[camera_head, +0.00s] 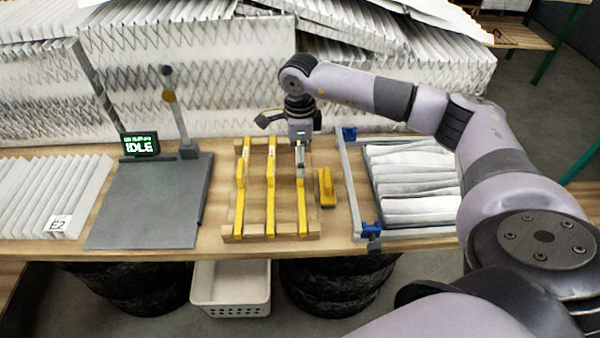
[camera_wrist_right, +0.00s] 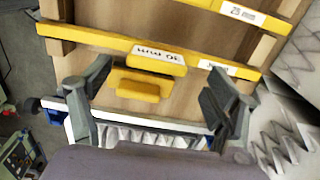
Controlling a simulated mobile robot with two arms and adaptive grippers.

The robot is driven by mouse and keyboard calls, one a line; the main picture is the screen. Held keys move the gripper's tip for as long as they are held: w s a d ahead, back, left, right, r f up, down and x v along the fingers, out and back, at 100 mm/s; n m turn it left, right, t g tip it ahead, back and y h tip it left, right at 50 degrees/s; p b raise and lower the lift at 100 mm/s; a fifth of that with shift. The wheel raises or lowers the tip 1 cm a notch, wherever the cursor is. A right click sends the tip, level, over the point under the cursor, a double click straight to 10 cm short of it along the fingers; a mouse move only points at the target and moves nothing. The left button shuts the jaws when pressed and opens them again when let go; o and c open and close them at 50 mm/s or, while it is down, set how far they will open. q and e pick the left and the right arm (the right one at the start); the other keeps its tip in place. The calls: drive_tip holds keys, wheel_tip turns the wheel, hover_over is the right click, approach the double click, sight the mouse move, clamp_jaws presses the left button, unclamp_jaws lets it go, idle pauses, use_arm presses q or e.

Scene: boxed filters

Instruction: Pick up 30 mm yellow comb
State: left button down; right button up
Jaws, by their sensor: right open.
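Three long yellow combs lie side by side across a wooden rack. The rightmost comb (camera_head: 303,212) is under my right gripper (camera_head: 300,170), which points straight down and is open. The neighbouring comb (camera_wrist_right: 205,4) carries a 25 mm label. My left gripper is out of view.
A separate yellow block (camera_head: 327,188) sits on the table right of the rack (camera_head: 256,230). Further right is a rail with blue clamps (camera_head: 370,230) and pleated filter material (camera_head: 410,180). A grey plate (camera_head: 150,210) with an IDLE display (camera_head: 140,144) lies left. Stacked filters stand behind.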

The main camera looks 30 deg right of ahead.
wheel_tip(320, 180, down, 3)
drive_tip(key=shift+s+f+p, duration=0.1)
drive_tip(key=shift+s+p, duration=0.05)
drive_tip(key=shift+p, duration=0.55)
drive_tip(key=shift+f, duration=0.25)
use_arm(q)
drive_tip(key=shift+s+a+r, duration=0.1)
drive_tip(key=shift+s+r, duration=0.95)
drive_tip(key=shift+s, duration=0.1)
use_arm(e)
drive_tip(key=shift+c, duration=0.4)
drive_tip(key=c, duration=0.5)
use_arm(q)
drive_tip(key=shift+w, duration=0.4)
use_arm(e)
drive_tip(key=c, duration=0.8)
